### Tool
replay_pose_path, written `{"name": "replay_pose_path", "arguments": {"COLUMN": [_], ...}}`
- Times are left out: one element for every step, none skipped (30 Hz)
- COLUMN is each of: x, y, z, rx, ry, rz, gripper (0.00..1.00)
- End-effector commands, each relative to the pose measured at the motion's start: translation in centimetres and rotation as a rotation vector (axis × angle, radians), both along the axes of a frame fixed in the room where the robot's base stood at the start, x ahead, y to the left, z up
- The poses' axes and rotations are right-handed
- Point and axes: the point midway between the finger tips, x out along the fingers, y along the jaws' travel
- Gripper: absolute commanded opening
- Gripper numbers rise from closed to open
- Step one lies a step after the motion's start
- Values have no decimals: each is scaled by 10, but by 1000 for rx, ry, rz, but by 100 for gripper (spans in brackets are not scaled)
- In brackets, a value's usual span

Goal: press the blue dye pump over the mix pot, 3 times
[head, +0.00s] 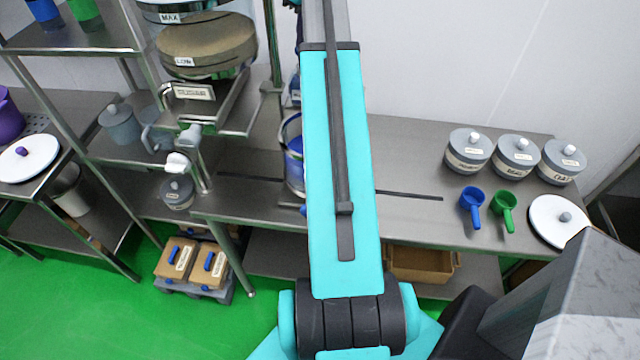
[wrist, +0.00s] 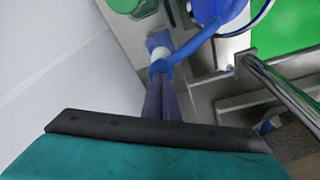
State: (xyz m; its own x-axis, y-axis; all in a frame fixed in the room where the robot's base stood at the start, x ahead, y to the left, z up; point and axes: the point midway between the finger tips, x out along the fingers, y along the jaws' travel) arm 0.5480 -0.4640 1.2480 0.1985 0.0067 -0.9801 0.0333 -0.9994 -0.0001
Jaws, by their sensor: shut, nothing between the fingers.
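The blue dye pump (wrist: 190,50) shows in the wrist view, with a curved blue spout reaching right toward the mix pot (wrist: 232,22). The pot has a dark rim and blue inside; only part of it shows. My gripper (wrist: 162,82) is shut and empty, its two fingers side by side, their tips overlapping the pump in the picture. I cannot tell whether they touch it or how far down it is. In the head view the pot (head: 292,150) shows partly at the left edge of my arm, which hides the pump and my gripper.
A green object (wrist: 128,5) is at the top of the wrist view, and a metal rail (wrist: 285,92) is at right. In the head view, lidded jars (head: 467,158), a blue scoop (head: 471,205) and a green scoop (head: 504,208) stand right.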

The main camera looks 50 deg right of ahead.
Motion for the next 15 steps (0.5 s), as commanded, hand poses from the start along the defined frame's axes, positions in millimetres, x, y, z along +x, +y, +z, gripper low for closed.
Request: {"name": "replay_pose_path", "arguments": {"x": [-1, -1, -1, -1, -1, -1, 0, 0, 0, 0, 0, 0, 0, 0, 0], "y": [0, 0, 0, 0, 0, 0, 0, 0, 0, 0, 0, 0, 0, 0, 0], "z": [3, 4, 5, 7, 8, 10, 11, 12, 14, 15, 16, 16, 17, 17, 17], "rx": [2, 2, 2, 2, 2, 2, 1, 1, 1, 1, 1, 1, 0, 0, 0], "ry": [3, 3, 3, 2, 2, 2, 2, 1, 1, 1, 1, 1, 1, 0, 0], "rz": [-1, -1, -1, -1, -1, -1, 0, 0, 0, 0, 0, 0, 0, 0, 0], "gripper": [0, 0, 0, 0, 0, 0, 0, 0, 0, 0, 0, 0, 0, 0, 0]}}
